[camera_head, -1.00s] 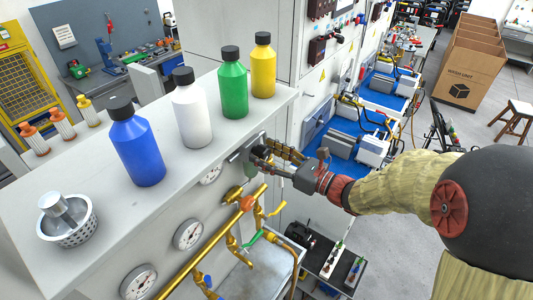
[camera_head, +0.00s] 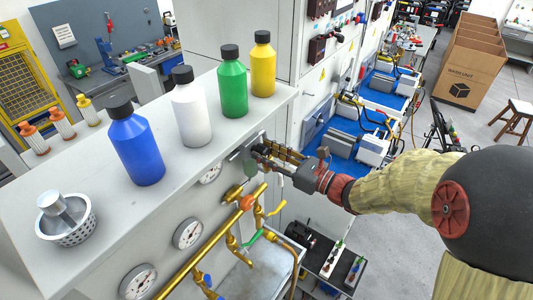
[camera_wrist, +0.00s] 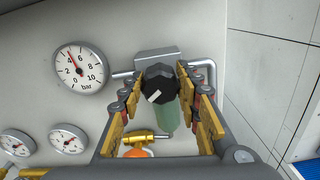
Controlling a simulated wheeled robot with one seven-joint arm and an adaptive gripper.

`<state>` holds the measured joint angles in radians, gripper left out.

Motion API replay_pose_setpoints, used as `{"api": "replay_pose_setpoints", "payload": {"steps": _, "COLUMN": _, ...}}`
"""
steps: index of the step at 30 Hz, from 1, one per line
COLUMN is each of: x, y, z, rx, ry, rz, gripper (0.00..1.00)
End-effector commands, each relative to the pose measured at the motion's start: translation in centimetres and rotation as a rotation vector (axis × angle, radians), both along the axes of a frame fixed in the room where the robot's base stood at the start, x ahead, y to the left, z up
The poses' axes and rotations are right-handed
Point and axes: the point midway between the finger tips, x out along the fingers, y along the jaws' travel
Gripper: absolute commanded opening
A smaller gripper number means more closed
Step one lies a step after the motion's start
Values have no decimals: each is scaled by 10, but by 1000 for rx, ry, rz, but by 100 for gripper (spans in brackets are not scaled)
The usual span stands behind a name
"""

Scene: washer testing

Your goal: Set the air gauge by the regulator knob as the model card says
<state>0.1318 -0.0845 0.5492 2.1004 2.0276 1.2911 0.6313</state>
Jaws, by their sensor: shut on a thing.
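The regulator knob (camera_wrist: 160,81) is black with a white mark pointing to the lower left in the wrist view. It sits above a greenish translucent bowl (camera_wrist: 167,117) on the panel. My gripper (camera_wrist: 159,88) has its yellow-padded fingers on both sides of the knob and is shut on it. In the head view my gripper (camera_head: 262,155) reaches the panel below the shelf edge and largely hides the knob. The air gauge (camera_wrist: 79,68), marked in bar, is left of the knob. Its red needle points up and left, near the 4. I cannot make out a model card.
Smaller gauges (camera_wrist: 68,139) and a brass valve (camera_wrist: 146,138) are below. Brass piping (camera_head: 202,248) runs along the panel. Blue (camera_head: 136,147), white (camera_head: 193,108), green (camera_head: 233,90) and yellow (camera_head: 262,70) bottles stand on top, with a white basket (camera_head: 70,232).

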Motion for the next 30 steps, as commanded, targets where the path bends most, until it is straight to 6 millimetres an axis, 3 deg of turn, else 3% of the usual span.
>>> {"api": "replay_pose_setpoints", "payload": {"steps": 18, "x": -1, "y": 1, "z": -4, "rx": -213, "ry": -274, "rz": 0, "gripper": 8}}
{"api": "replay_pose_setpoints", "payload": {"steps": 30, "x": -1, "y": 1, "z": 0, "rx": -236, "ry": -301, "rz": -1, "gripper": 8}}
